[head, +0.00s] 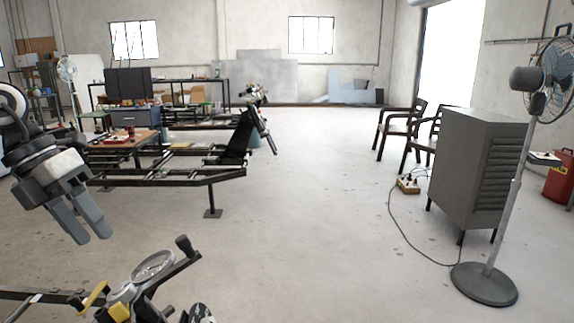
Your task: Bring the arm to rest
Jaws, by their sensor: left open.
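My left gripper (90,236) hangs at the left side of the head view, with its two grey fingers pointing down and slightly right. The fingers are apart and nothing shows between them. My left arm (30,145) comes in from the left edge. Below the gripper, at the bottom edge, is a dark metal assembly (150,268) with a round silver part and a yellow piece. The gripper looks clear of it. My right gripper is not in the picture. No separate spring can be made out.
A long black metal frame (190,178) on legs stands beyond my left gripper. A grey cabinet (472,160), a standing fan (486,284) and two dark chairs (397,125) are at the right. A cable runs over the floor there. The middle floor (310,210) is clear.

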